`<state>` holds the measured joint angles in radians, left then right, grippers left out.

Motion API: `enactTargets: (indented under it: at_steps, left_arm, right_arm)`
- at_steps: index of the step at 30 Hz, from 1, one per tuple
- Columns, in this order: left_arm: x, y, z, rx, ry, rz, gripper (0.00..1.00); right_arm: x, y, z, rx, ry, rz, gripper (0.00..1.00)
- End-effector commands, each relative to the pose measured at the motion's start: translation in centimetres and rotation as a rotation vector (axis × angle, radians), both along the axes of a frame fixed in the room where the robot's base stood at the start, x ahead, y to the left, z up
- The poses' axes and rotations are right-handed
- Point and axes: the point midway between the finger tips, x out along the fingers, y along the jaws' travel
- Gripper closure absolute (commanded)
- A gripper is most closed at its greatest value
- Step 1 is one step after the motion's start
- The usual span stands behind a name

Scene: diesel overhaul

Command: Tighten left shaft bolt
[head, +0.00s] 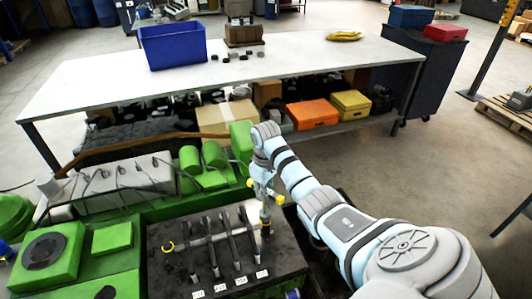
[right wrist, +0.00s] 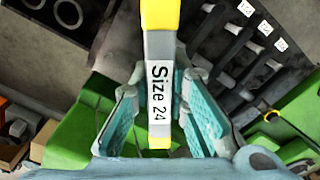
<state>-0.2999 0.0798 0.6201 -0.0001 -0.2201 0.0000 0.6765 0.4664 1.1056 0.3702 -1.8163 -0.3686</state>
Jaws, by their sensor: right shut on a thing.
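My right gripper (head: 262,188) is over the right part of a dark tray (head: 165,285) in the head view. In the right wrist view its teal-padded fingers (right wrist: 160,105) are shut on a grey tool with yellow ends (right wrist: 158,45), labelled "Size 24". In the head view the tool's yellow ends show beside the gripper, and a metal shank hangs down below it. Several dark wrench-like tools (head: 237,250) lie side by side on the tray, with white labels at their near ends. I cannot make out the left shaft bolt. My left gripper is not in view.
Green machinery (head: 207,170) with a grey ribbed cover (head: 130,178) stands left of and behind the tray. A white table (head: 290,62) behind carries a blue bin (head: 172,45). An orange box (head: 312,114) is on its lower shelf.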

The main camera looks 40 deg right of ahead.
Motion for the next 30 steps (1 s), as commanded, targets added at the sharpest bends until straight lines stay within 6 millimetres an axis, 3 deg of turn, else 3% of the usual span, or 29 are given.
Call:
enactTargets:
  at_steps: [21,25,30]
  left_arm:
    - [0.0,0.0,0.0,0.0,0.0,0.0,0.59]
    - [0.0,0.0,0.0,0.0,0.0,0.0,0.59]
    - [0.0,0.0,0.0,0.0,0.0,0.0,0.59]
  right_arm:
    - [-0.04,-0.19,0.04,0.0,0.0,1.415,1.0]
    - [-0.05,-0.2,0.04,0.001,-0.001,1.56,1.0]
    - [-0.06,-0.2,0.04,0.001,-0.001,1.578,1.0]
